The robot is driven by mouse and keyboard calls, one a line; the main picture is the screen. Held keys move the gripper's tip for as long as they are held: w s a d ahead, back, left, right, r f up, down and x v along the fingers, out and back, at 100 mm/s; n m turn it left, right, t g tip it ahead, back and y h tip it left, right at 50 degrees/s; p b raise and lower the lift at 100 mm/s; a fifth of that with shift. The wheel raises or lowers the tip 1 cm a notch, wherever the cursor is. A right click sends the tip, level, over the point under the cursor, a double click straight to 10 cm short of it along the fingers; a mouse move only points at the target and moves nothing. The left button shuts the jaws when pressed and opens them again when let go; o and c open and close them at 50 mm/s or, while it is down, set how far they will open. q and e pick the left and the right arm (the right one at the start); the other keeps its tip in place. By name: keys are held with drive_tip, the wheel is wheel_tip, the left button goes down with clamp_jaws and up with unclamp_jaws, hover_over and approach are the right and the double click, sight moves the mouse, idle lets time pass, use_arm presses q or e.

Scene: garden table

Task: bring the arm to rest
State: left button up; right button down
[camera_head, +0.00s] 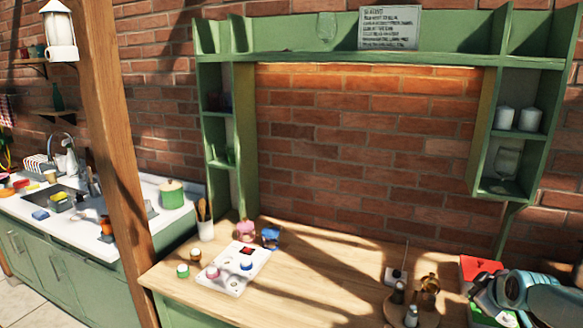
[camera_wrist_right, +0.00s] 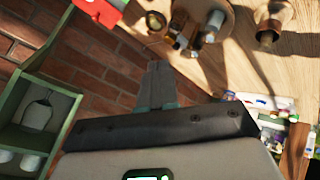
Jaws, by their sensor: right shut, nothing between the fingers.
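My right gripper (camera_wrist_right: 157,85) is shut and empty in the wrist view, its grey fingers pressed together. Part of my right arm (camera_head: 540,292) comes in at the bottom right of the head view, over the table's right end. The fingertips cannot be made out clearly there. My left arm and gripper are not in view. The wooden table (camera_head: 330,275) runs along the brick wall.
A round wooden board (camera_head: 392,312) with shakers and a brown pot (camera_head: 430,284) stands left of my right arm. A red item (camera_head: 480,265) lies beside the arm. A white tray (camera_head: 225,284) with jars is further left. The table's middle is clear. Green shelves (camera_head: 522,130) rise behind.

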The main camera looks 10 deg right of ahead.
drive_tip(key=s+a+f+m+g+y+b, duration=0.2)
drive_tip(key=s+a+f+b, duration=0.1)
drive_tip(key=a+f, duration=0.95)
drive_tip(key=s+a+f+m+g+y+b, duration=0.1)
drive_tip(key=s+a+f+y+b, duration=0.15)
drive_tip(key=a+f, duration=0.95)
drive_tip(key=s+a+f+m+g+b, duration=0.1)
drive_tip(key=s+a+f, duration=0.3)
drive_tip(key=s+f, duration=0.2)
drive_tip(key=s+a+f+m+g+y+b, duration=0.1)
drive_tip(key=s+a+f, duration=0.4)
drive_tip(key=s, duration=0.5)
drive_tip(key=s+a+f+m+g+y+b, duration=0.1)
drive_tip(key=s+a+f+m+g+b, duration=0.1)
drive_tip(key=s+f, duration=0.4)
drive_tip(key=s+a+g, duration=0.1)
drive_tip(key=s+a, duration=0.1)
drive_tip(key=shift+s+a+f+m+b, duration=0.2)
drive_tip(key=shift+a+f+m+b, duration=0.1)
drive_tip(key=shift+a+f, duration=0.05)
